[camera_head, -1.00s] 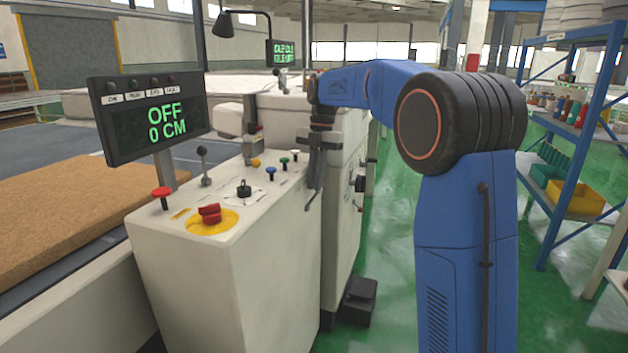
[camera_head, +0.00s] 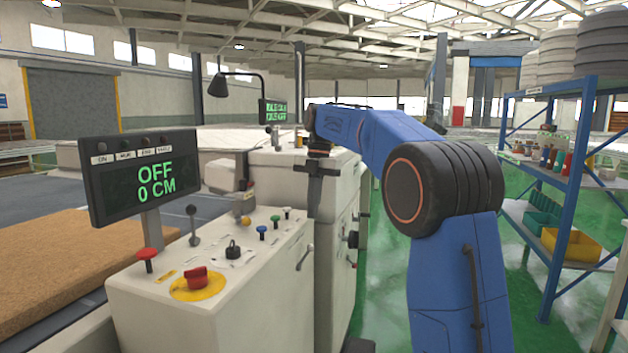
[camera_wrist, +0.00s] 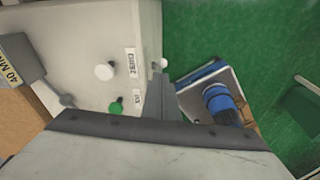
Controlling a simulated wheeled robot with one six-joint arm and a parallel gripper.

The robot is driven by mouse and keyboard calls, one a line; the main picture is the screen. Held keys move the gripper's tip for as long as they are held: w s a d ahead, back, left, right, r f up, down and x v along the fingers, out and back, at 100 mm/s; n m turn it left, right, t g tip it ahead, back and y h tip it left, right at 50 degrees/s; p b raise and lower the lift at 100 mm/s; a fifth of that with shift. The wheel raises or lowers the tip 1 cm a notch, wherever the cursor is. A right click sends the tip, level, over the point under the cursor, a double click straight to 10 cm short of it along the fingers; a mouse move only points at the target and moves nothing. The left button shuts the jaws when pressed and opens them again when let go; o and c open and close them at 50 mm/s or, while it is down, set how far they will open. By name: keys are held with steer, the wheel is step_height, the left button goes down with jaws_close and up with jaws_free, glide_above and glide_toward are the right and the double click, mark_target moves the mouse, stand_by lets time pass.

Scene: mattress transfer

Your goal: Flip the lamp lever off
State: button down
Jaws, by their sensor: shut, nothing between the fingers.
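A small grey lever (camera_head: 304,258) sticks out of the right side of the white console (camera_head: 230,310); I cannot tell for sure that it is the lamp lever. Another lever, with a dark ball top (camera_head: 193,226), stands upright on the console top. The black desk lamp (camera_head: 219,86) is behind the display; I cannot tell whether it is lit. My gripper (camera_head: 314,212) points down above the console's right edge, over the side lever and apart from it. In the wrist view its fingers (camera_wrist: 160,98) are together and empty, beside a white knob (camera_wrist: 104,71) and a green knob (camera_wrist: 115,107).
The display (camera_head: 145,178) reads OFF, 0 CM. A red mushroom button (camera_head: 195,277) on a yellow disc and several coloured knobs stand on the console top. Blue shelving (camera_head: 575,190) stands at the right. The green floor (camera_head: 385,285) beside the console has free room.

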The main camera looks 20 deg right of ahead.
step_height(320, 180, up, 9)
stand_by(0.4)
stand_by(0.4)
